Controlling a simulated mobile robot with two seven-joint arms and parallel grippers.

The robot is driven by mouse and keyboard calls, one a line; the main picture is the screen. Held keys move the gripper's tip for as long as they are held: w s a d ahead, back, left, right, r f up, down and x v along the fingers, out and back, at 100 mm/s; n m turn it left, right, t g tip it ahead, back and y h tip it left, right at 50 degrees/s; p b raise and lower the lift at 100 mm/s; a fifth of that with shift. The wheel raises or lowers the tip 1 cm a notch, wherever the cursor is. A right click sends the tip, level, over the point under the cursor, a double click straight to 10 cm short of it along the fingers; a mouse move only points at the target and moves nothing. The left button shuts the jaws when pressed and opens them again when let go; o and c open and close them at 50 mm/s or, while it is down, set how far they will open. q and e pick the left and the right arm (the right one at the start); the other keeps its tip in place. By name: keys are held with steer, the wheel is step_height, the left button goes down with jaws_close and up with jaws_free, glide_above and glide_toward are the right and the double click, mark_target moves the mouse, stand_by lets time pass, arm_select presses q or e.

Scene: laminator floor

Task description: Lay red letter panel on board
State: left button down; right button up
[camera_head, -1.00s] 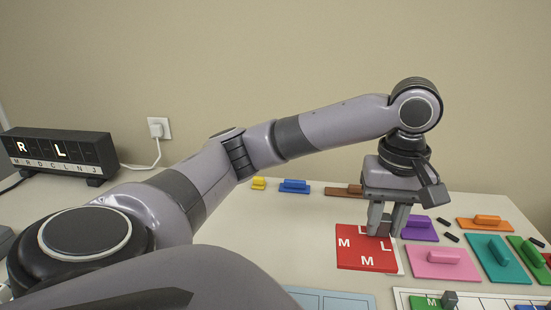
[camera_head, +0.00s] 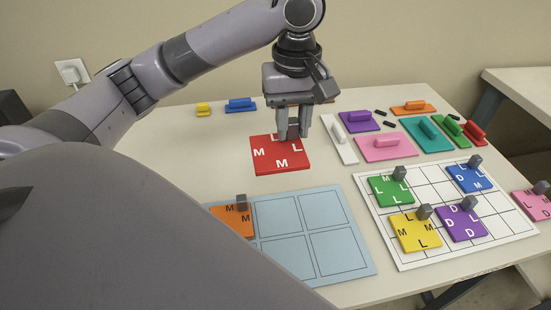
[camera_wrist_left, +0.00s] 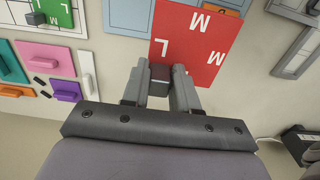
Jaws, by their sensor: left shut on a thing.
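The red letter panel (camera_head: 279,156) is a flat square with white letters M and L. My left gripper (camera_head: 293,132) is shut on the dark knob near the panel's far edge, and the panel appears raised over the table. In the left wrist view the fingers (camera_wrist_left: 160,80) close on the knob, with the red panel (camera_wrist_left: 190,45) beyond them. The white gridded board (camera_head: 385,215) lies at the right, bearing green (camera_head: 390,190), blue (camera_head: 468,178), yellow (camera_head: 415,232) and purple (camera_head: 461,223) letter panels. My right gripper is not in view.
A pale blue gridded mat (camera_head: 325,215) lies in front, with an orange letter panel (camera_head: 232,219) on it. Several coloured handled blocks, such as a pink one (camera_head: 385,148) and a teal one (camera_head: 427,135), lie behind the board. A pink panel (camera_head: 533,204) is beyond the board's right edge.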

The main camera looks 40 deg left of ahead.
arm_select(q)
step_height(320, 180, down, 14)
steer(key=b, duration=0.2)
steer(key=shift+b, duration=0.3)
step_height(320, 180, down, 5)
steer(key=shift+f+b, duration=0.1)
steer(key=shift+b, duration=0.25)
steer(key=c, duration=0.9)
jaws_free()
steer(key=shift+o, duration=0.2)
steer(key=shift+r, duration=0.3)
step_height(320, 180, up, 12)
steer(key=p, duration=0.1)
steer(key=shift+f+p, duration=0.2)
steer(key=shift+p, duration=0.15)
